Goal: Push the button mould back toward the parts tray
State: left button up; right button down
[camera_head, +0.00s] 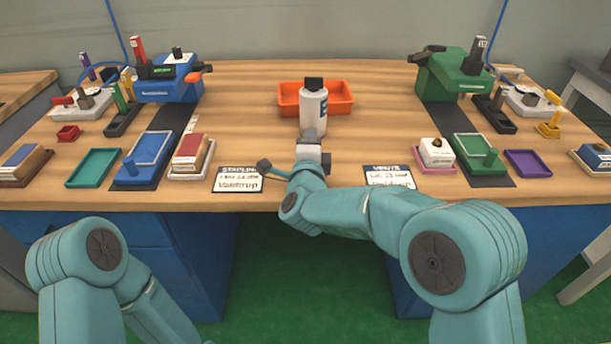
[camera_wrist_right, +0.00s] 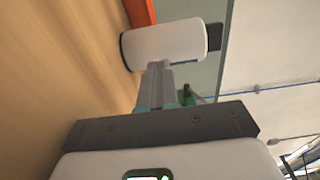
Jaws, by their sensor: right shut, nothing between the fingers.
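A white bottle-like piece with a dark cap (camera_head: 314,104) stands upright near the middle of the table, and no other piece there looks like a button mould. It also shows lying across the right wrist view (camera_wrist_right: 165,47). Directly behind it is an orange tray (camera_head: 342,97), which may be the parts tray; its edge shows in the wrist view (camera_wrist_right: 139,12). My right gripper (camera_head: 311,136) is shut and empty at the near side of the bottle. Its fingertips (camera_wrist_right: 158,68) are at the bottle's side, touching or nearly so. My left gripper is out of view.
Two printed cards (camera_head: 238,179) (camera_head: 389,178) lie at the front edge. A blue press (camera_head: 168,85) and a green press (camera_head: 452,80) stand at the back sides, with small trays and blocks around them. Bare wood lies either side of the bottle.

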jog(key=s, duration=0.9)
jog(key=shift+a+r, duration=0.1)
jog(key=shift+a, duration=0.2)
jog(key=shift+s, duration=0.4)
jog(key=shift+s, duration=0.15)
